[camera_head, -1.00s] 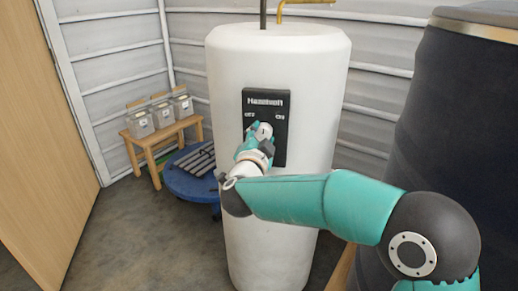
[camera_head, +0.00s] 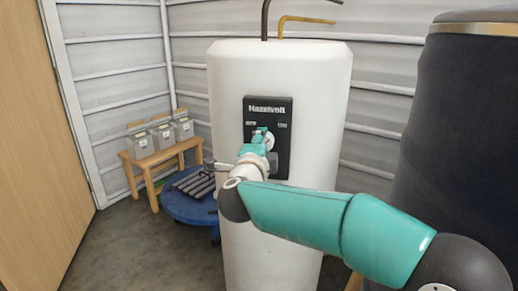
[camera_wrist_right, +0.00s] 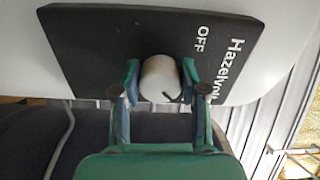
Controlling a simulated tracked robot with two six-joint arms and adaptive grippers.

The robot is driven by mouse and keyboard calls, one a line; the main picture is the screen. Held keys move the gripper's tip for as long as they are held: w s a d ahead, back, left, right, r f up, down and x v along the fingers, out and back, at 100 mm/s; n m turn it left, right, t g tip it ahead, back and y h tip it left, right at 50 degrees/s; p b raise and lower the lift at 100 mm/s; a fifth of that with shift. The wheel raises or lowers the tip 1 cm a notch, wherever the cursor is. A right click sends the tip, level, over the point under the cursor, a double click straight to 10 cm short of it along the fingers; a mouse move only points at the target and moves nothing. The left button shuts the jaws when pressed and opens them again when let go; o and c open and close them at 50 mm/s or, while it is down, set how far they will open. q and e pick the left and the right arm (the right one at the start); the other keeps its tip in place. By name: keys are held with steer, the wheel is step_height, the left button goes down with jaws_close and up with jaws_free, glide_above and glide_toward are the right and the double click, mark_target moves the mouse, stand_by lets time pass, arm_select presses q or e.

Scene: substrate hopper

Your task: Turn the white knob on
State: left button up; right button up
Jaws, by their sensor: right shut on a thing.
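The white knob (camera_head: 269,139) sticks out of a black panel (camera_head: 282,165) lettered "Hazelvolt" on the white tank. My right gripper (camera_head: 261,138) reaches it from the front and hides part of it. In the right wrist view the knob (camera_wrist_right: 158,72) sits between the two fingers of my right gripper (camera_wrist_right: 160,84), which are shut on its sides. A small dark mark shows near the knob's lower right edge. The word OFF is readable on the panel there; in the head view ON shows above right of the knob. My left gripper is not in view.
The white tank (camera_head: 235,90) stands in front of me, with pipes on top. A large dark drum (camera_head: 450,120) stands close on the right. A blue round base (camera_head: 190,207) and a wooden bench (camera_head: 155,160) with grey boxes are at the left. Grey floor (camera_head: 130,245) is clear there.

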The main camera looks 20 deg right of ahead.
steer(key=shift+d+f, duration=0.2)
steer(key=o, duration=1.1)
steer(key=shift+o, duration=0.2)
steer(key=shift+r, duration=0.1)
steer(key=shift+a, duration=0.1)
steer(key=v, duration=1.2)
